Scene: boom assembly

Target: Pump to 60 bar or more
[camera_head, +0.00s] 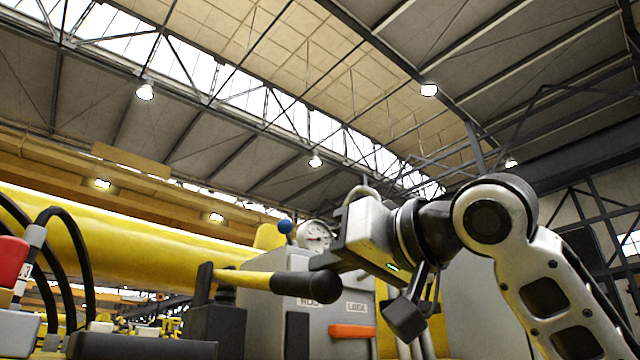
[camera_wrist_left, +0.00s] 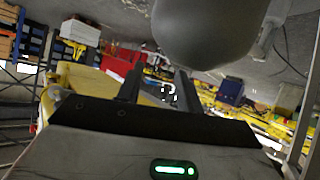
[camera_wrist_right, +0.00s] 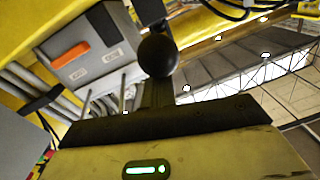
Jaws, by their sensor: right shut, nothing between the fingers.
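The pump handle (camera_head: 245,277) has a yellow bar and a black grip and slants nearly level out of a black pump block (camera_head: 215,328). In the right wrist view its rounded black grip (camera_wrist_right: 158,55) shows end-on just past my fingertips. My right gripper (camera_head: 325,262) is shut and empty at the grip's end; I cannot tell whether it touches. The round pressure gauge (camera_head: 317,235) stands behind; its reading is too small to tell. My left gripper (camera_wrist_left: 158,88) shows only in its own wrist view, open and empty, fingers apart.
A grey box (camera_head: 335,315) with labels and an orange lever (camera_head: 352,331) stands behind the handle. A blue ball knob (camera_head: 285,227) stands beside the gauge. Black hoses (camera_head: 75,225) and a red part (camera_head: 12,262) are at the left. A yellow boom (camera_head: 130,240) runs behind.

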